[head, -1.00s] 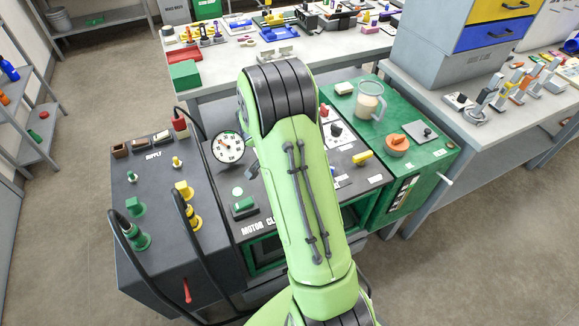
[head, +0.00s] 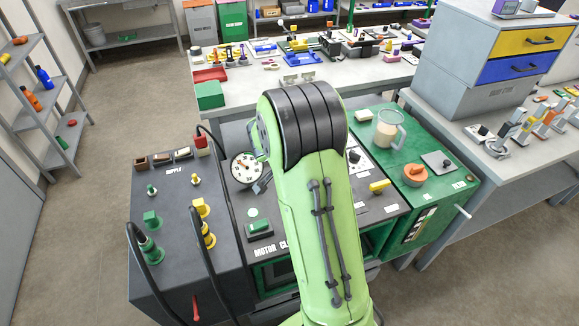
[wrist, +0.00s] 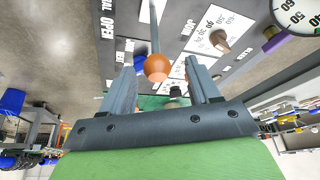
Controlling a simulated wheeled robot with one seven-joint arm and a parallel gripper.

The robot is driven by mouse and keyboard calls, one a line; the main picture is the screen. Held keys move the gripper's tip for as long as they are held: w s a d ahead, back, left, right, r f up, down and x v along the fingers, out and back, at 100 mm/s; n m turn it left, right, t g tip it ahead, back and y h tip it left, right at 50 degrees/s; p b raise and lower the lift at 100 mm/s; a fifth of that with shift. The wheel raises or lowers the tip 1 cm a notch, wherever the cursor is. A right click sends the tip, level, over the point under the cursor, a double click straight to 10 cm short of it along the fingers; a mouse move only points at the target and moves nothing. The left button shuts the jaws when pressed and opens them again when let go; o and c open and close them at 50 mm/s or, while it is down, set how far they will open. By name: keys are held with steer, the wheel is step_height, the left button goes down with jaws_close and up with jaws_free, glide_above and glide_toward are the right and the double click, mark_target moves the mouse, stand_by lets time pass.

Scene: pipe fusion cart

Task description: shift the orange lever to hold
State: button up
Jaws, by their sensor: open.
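The orange lever shows in the wrist view as a round orange knob (wrist: 157,69) on a grey rod that rises to the top of the picture. My gripper (wrist: 160,64) is open, with one finger on each side of the knob in the picture. I see no clear contact, and I cannot tell how deep the knob sits between the fingers. White labels, one reading OPEN (wrist: 107,27), lie on the dark panel near the rod. I cannot make out a hold label.
A round gauge (head: 247,168) stands on the dark panel left of my arm. Black hoses (head: 139,250) loop over the supply box (head: 180,265). A green cart top (head: 440,185) at right carries a clear jug (head: 388,130) and an orange round part (head: 415,170).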

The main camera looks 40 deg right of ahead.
steer(key=p+v, duration=0.1)
steer(key=v, duration=0.9)
steer(key=shift+r, duration=0.35)
steer(key=shift+a, duration=0.1)
steer(key=s+a+r+n+t+y, duration=0.2)
steer(key=s+a+r+n, duration=0.2)
steer(key=s+a+n, duration=0.4)
steer(key=s+a+r+n+t+y, duration=0.2)
steer(key=s+a+r+n, duration=0.3)
steer(key=s, duration=0.7)
steer(key=shift+a+n+t+y, duration=0.3)
steer(key=shift+a+n+t, duration=0.1)
steer(key=shift+a+n, duration=1.05)
